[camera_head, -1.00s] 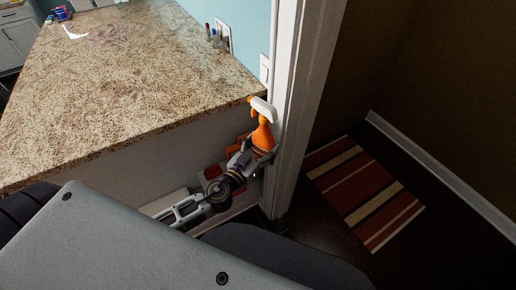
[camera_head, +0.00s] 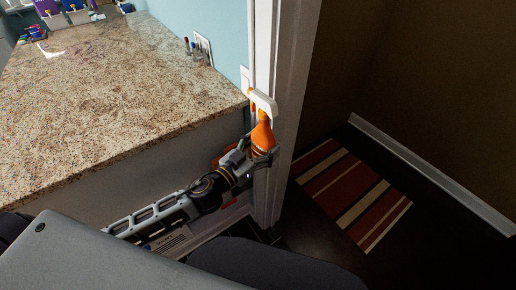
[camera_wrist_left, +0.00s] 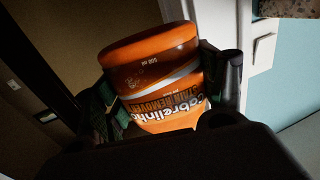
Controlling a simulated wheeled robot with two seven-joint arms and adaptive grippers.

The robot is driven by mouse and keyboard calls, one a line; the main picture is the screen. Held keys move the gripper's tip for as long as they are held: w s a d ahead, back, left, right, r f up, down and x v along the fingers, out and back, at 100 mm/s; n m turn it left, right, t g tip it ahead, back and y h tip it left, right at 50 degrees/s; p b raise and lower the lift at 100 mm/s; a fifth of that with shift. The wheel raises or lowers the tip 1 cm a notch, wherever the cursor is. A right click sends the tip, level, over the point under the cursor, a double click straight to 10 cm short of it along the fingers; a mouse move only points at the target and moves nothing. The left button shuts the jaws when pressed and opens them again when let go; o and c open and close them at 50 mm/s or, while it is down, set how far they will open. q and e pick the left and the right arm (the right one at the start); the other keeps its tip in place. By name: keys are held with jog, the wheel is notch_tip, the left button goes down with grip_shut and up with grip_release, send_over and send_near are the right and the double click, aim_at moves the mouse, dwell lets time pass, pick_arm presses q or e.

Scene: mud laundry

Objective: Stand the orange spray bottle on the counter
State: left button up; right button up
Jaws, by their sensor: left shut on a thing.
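The orange spray bottle (camera_head: 262,134) has a white and orange trigger head and is upright or nearly so in the head view. My left gripper (camera_head: 257,158) is shut around its body. In the left wrist view the bottle (camera_wrist_left: 155,75) fills the space between the fingers, its label partly visible. The bottle is beside the right end of the speckled stone counter (camera_head: 120,100), in front of the white door frame. It is apart from the countertop, with its head near the counter's corner. My right gripper is not in view.
The white door frame (camera_head: 283,90) rises close behind the bottle. Small bottles (camera_head: 194,50) stand at the counter's back edge, and colourful items (camera_head: 65,12) at the far left end. Most of the countertop is clear. A striped rug (camera_head: 352,195) lies on the dark floor at right.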

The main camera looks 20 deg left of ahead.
pick_arm(q)
jog(key=d+r+m+g+h, duration=0.2)
jog(key=d+r+m+h, duration=0.1)
jog(key=r, duration=0.5)
jog(key=shift+s+d+g+h, duration=0.3)
jog(key=shift+d+h, duration=0.2)
jog(key=shift+d, duration=0.75)
jog(key=shift+r, duration=0.1)
jog(key=shift+w+d+f, duration=0.15)
jog(key=shift+f, duration=0.05)
jog(key=w+d+f+m+g+h, duration=0.4)
jog(key=f+g, duration=0.1)
jog(key=shift+w+d+f+m+g, duration=0.15)
jog(key=shift+w+f+m+g, duration=0.05)
jog(key=shift+w+m+g, duration=0.1)
dwell(1.0)
dwell(0.4)
jog(key=shift+f, duration=0.15)
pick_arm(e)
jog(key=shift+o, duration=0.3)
